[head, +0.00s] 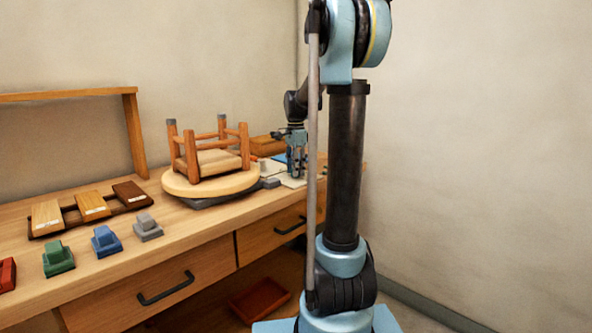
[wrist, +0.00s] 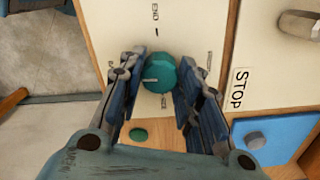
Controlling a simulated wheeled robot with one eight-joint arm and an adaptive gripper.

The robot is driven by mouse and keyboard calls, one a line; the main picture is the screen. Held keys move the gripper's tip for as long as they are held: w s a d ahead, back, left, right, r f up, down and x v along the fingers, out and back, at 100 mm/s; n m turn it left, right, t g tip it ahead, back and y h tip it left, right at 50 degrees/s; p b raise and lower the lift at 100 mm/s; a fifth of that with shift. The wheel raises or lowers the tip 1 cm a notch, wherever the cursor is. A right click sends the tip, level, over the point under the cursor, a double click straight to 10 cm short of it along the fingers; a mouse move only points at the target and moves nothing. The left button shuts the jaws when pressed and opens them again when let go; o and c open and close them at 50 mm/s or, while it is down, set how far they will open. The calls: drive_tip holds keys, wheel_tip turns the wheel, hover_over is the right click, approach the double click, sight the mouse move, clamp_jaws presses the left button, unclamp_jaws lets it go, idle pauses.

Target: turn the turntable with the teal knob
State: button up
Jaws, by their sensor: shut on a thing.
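The teal knob (wrist: 160,73) sits on a pale panel (wrist: 200,25) in the wrist view, with a light pointer line on its left side. My gripper (wrist: 160,80) has its two blue fingers on either side of the knob and is shut on it. In the head view my gripper (head: 296,165) is at the right end of the bench, and the knob is hidden there. The round wooden turntable (head: 212,187) lies left of my gripper. An upside-down stool (head: 210,155) with its legs up rests on it.
A STOP label (wrist: 239,88) and a grey knob (wrist: 255,140) on a blue plate are right of the teal knob. A green button (wrist: 138,135) is below it. Wood samples (head: 92,205) and coloured blocks (head: 106,241) stand on the bench's left. Drawers (head: 165,285) are below.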

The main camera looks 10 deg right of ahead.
drive_tip(key=shift+w+a, duration=0.1)
drive_tip(key=shift+a, duration=0.1)
drive_tip(key=o, duration=1)
drive_tip(key=shift+o, duration=0.2)
drive_tip(key=shift+d, duration=0.1)
wheel_tip(320, 180, up, 12)
drive_tip(key=shift+f, duration=0.1)
